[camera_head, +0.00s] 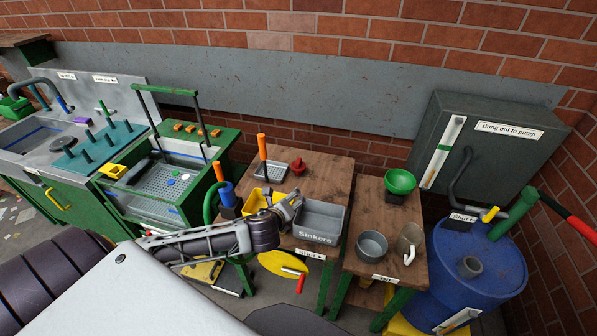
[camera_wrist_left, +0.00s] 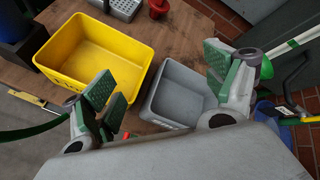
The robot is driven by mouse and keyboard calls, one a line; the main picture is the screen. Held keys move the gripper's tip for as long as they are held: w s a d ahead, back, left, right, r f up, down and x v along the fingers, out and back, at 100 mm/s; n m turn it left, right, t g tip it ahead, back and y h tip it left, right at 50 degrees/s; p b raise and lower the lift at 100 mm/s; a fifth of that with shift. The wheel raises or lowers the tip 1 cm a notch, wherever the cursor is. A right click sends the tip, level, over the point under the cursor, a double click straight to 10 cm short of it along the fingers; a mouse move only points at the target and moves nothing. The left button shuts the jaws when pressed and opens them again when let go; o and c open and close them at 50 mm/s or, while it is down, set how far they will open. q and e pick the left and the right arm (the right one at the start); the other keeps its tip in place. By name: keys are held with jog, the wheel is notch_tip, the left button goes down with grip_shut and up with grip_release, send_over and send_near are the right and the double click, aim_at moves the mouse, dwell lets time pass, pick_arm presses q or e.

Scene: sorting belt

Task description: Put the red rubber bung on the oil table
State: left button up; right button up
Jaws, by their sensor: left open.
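The red rubber bung (camera_head: 298,166) stands on the back of the left wooden table (camera_head: 335,180), beside a grey perforated tray. It also shows at the top edge of the left wrist view (camera_wrist_left: 158,9), partly cut off. The oil table (camera_head: 376,230) is the wooden table to the right, with a small label on its front edge. My left gripper (camera_head: 292,203) is above the front of the left table, by the yellow and grey bins and apart from the bung. In the left wrist view its fingers (camera_wrist_left: 160,85) are spread with nothing between them. My right gripper is not in view.
A yellow bin (camera_wrist_left: 100,50) and a grey bin marked Sinkers (camera_head: 319,221) stand on the left table. The oil table holds a green funnel (camera_head: 399,182), a grey pot (camera_head: 372,245) and a mug (camera_head: 410,240). A blue drum (camera_head: 490,265) stands to its right.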

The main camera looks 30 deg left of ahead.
pick_arm(q)
jog(key=w+a+r+m+t, duration=0.2)
jog(key=w+a+r+m, duration=0.2)
jog(key=m, duration=0.5)
jog(key=shift+w+a, duration=0.25)
jog(key=shift+a, duration=0.85)
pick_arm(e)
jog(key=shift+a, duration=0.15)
